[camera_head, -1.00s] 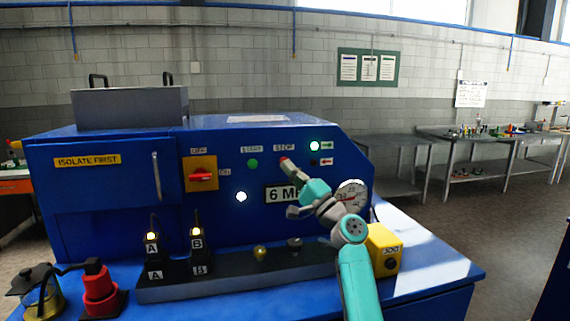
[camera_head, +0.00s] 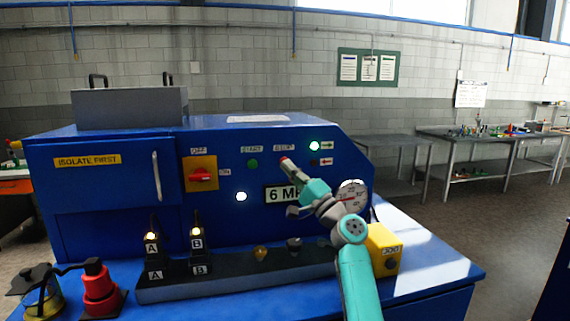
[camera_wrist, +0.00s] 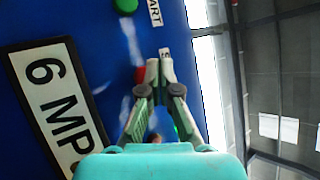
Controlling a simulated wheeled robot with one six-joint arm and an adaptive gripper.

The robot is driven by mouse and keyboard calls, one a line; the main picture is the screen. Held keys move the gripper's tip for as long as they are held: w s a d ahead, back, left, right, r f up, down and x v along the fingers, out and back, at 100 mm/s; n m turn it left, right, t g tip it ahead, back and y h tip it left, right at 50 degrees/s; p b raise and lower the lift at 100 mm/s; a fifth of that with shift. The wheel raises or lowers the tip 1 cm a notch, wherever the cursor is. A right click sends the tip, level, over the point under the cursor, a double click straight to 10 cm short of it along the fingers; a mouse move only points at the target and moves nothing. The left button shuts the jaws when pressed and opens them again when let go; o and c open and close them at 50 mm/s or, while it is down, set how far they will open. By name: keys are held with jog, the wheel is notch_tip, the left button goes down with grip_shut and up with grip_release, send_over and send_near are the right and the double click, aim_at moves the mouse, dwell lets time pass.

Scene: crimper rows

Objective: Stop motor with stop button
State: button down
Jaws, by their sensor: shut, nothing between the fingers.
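The blue machine front (camera_head: 110,205) carries the stop button, a small red button (camera_wrist: 140,75) under the STOP label (camera_head: 284,148). A green start button (camera_head: 252,163) sits to its left under the START label, and it also shows in the wrist view (camera_wrist: 125,5). My gripper (camera_head: 287,163) is shut and empty, with its fingertips at the stop button. In the wrist view the fingertips (camera_wrist: 165,58) are beside the red button and partly cover it. I cannot tell whether they touch or press it. A green lamp (camera_head: 314,146) right of the STOP label is lit.
A red rotary switch (camera_head: 202,174) on a yellow plate is at left, near a lit white lamp (camera_head: 241,197). A 6 MPa plate (camera_head: 280,195) and a gauge (camera_head: 352,195) are by my arm. A yellow box (camera_head: 384,248) stands right of the arm.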

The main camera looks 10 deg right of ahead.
jog(key=shift+w, duration=0.25)
jog(key=shift+w, duration=0.2)
jog(key=shift+w, duration=0.5)
dwell(0.8)
jog(key=shift+s, duration=0.95)
jog(key=shift+s, duration=2.5)
